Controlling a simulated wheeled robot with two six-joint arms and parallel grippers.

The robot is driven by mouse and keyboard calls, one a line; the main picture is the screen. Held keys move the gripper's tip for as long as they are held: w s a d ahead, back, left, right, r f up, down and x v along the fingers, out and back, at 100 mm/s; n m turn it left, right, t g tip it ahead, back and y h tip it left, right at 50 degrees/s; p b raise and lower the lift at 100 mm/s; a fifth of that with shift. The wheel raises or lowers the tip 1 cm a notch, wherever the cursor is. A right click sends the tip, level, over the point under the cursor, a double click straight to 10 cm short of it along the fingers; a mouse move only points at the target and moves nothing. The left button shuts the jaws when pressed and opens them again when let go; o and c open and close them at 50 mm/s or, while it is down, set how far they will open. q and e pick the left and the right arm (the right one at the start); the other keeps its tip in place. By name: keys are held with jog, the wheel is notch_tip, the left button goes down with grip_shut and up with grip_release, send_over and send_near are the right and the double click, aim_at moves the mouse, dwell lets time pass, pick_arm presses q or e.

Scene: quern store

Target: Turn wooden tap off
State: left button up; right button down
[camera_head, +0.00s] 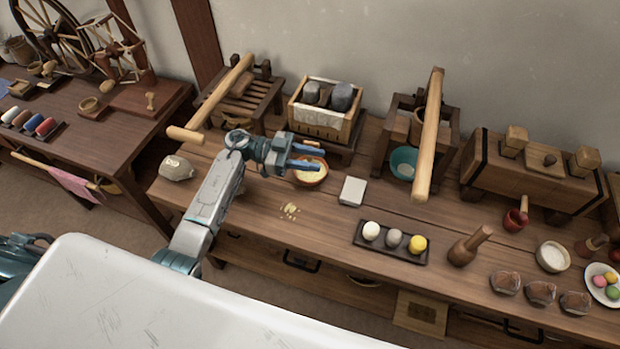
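No tap shows clearly. A short wooden piece (523,204) stands up at a small red cup (514,221), in front of a wooden chest (525,183) at the right. I cannot tell whether this piece is the tap or a loose handle. My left gripper (317,157) is open, its two blue fingers apart with nothing seen between them. It is over or beside an orange-rimmed bowl of pale yellow stuff (311,177), far to the left of the chest. My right gripper is not in view.
A white block (352,191), a dark tray (392,242) with three round pieces, and a wooden pestle (469,246) stand on the long bench (330,225). A wooden press with a long lever (430,135) stands between my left gripper and the chest. Yellow crumbs (290,210) lie on the bench.

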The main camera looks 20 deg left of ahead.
pick_arm(q)
jog(key=s+d, duration=0.2)
jog(key=s, duration=0.4)
jog(key=shift+s+r+b, duration=0.3)
jog(key=shift+r+b, duration=0.05)
